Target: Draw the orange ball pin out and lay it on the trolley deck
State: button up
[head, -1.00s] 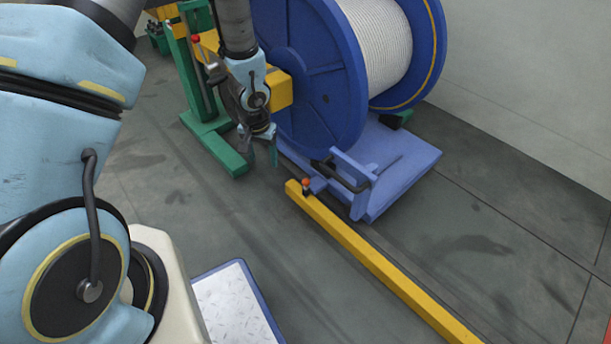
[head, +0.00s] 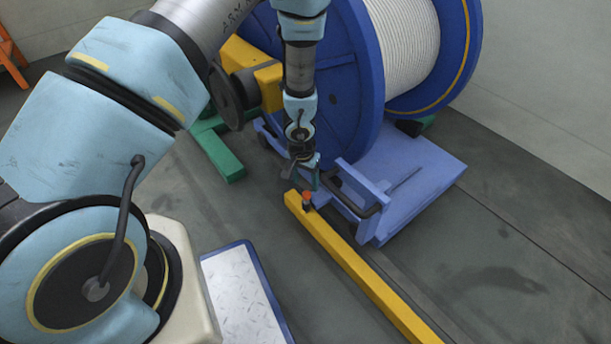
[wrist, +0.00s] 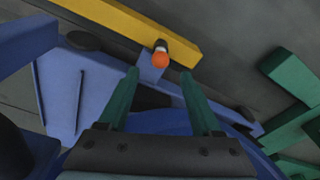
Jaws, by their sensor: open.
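The orange ball pin (head: 307,197) stands upright near the far end of the yellow bar (head: 355,262), its ball on top. In the wrist view the orange ball (wrist: 161,60) shows just beyond and between the fingertips. My gripper (head: 308,178) is open and empty, just above and behind the pin in the head view. Its two green fingers also show in the wrist view (wrist: 160,75), spread apart and apparently not touching the ball. The blue trolley has a flat deck (head: 425,180) beside the reel. The pin's lower part is hidden.
A large blue reel (head: 350,85) of pale cable stands behind my gripper. A dark handle on a blue bracket (head: 362,190) is close right of the pin. A green stand foot (head: 225,165) is left. A pale blue-rimmed plate (head: 238,300) is at lower front.

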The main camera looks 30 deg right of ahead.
aim_at(306, 193)
jog(key=f+b, duration=0.1)
jog(key=f, duration=0.1)
jog(key=f+b, duration=0.1)
jog(key=f, duration=0.2)
jog(key=f+b, duration=0.1)
jog(key=f, duration=0.2)
jog(key=shift+w+d+f, duration=0.15)
jog(key=shift+w+d, duration=0.15)
jog(key=shift+d, duration=0.1)
jog(key=shift+c, duration=0.2)
grip_shut()
jog(key=shift+r+p, duration=4.4)
jog(key=shift+r, duration=0.45)
